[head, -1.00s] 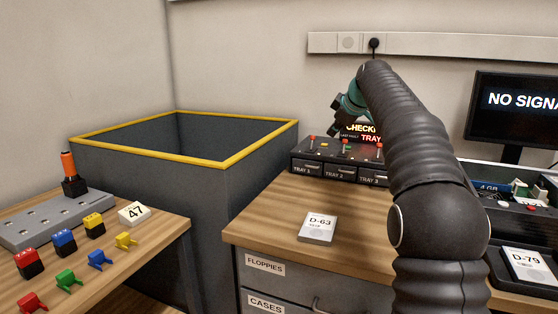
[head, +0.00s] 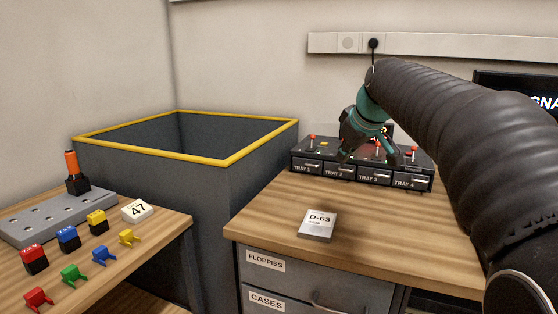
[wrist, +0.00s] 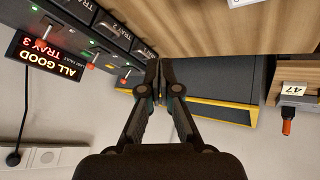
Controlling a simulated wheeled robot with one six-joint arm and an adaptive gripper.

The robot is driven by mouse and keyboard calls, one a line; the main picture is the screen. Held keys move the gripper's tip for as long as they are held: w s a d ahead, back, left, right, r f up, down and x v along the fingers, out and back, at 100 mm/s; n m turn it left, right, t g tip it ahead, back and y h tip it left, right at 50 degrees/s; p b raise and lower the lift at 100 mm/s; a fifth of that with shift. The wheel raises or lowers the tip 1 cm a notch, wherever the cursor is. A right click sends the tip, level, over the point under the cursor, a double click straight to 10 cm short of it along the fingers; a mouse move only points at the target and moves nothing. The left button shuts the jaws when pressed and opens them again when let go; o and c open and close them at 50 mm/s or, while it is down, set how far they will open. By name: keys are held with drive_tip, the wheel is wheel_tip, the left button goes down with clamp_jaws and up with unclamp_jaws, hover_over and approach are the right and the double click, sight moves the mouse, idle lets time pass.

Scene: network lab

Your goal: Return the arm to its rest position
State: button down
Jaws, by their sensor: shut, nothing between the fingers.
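My gripper (head: 352,150) is in front of the tray unit (head: 362,172) in the head view, above the back of the wooden desk. It is dark with teal parts and hangs from my black arm, which reaches in from the right. In the wrist view the gripper's fingers (wrist: 166,75) are shut with nothing between them. The tray unit's display (wrist: 48,52) reads "ALL GOOD" and "TRAY 3" in the wrist view, upside down. My arm hides part of the monitor and the right side of the desk.
A white D-63 disk (head: 317,224) lies on the desk (head: 275,215). A grey bin with a yellow rim (head: 225,160) stands left of it. A left table holds a grey holed block (head: 50,217), coloured clips and a 47 tag (head: 137,210). A cable hangs from the wall rail (head: 420,45).

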drive_tip(key=s+f+m, duration=0.1)
drive_tip(key=s+f, duration=0.1)
drive_tip(key=s, duration=0.4)
drive_tip(key=s+f+m, duration=0.1)
drive_tip(key=s+f, duration=0.2)
drive_tip(key=s, duration=0.2)
drive_tip(key=s+f+m+g+h, duration=0.1)
drive_tip(key=s+f+m, duration=0.1)
drive_tip(key=s, duration=0.4)
drive_tip(key=shift+s+f, duration=0.35)
drive_tip(key=shift+f, duration=0.2)
drive_tip(key=s+f+m+g, duration=0.1)
drive_tip(key=s+f+m, duration=0.2)
drive_tip(key=s+f, duration=1)
drive_tip(key=shift+s+d+m+h, duration=0.4)
drive_tip(key=shift+s, duration=0.65)
